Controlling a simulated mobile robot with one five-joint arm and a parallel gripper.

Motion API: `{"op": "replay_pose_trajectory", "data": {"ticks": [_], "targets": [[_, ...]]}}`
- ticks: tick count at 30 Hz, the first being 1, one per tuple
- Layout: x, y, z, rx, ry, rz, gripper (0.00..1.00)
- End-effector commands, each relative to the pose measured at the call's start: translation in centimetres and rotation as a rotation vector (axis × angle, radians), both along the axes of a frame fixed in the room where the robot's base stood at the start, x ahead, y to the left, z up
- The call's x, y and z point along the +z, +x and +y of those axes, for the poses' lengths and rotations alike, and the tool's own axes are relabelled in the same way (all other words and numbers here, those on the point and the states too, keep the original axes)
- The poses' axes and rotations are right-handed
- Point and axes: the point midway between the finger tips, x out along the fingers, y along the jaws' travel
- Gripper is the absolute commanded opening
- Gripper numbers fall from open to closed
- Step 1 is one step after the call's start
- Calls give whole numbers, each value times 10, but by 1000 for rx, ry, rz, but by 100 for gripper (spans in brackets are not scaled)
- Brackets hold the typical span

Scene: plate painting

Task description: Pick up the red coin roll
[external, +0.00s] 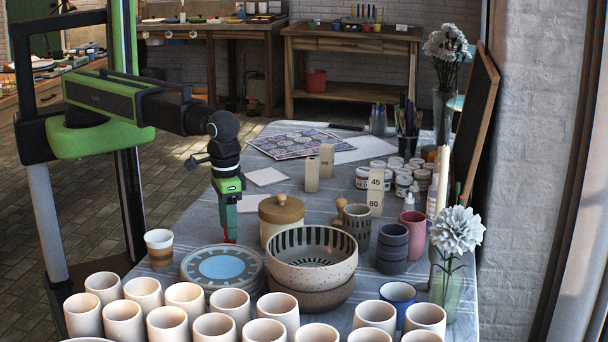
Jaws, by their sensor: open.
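My gripper (229,222) hangs from my arm, pointing down just behind the blue-patterned plates (253,267). Its jaws are open, though the gap is hard to make out at this size. No other clear red coin roll shows on the table.
Several white cups (184,297) crowd the front edge. A lidded jar (281,219) and stacked bowls (312,258) stand close on the right. The table left of my gripper is fairly clear.

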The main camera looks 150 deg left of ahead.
Motion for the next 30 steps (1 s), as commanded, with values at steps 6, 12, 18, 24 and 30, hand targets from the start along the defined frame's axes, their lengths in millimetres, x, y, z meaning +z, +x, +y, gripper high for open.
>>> {"op": "replay_pose_trajectory", "data": {"ticks": [6,12,18,24,30], "targets": [[-19,0,0,0,0,0,50],[-17,0,0,0,0,0,39],[-17,0,0,0,0,0,13],[-17,0,0,0,0,0,0],[-17,0,0,0,0,0,0]]}}
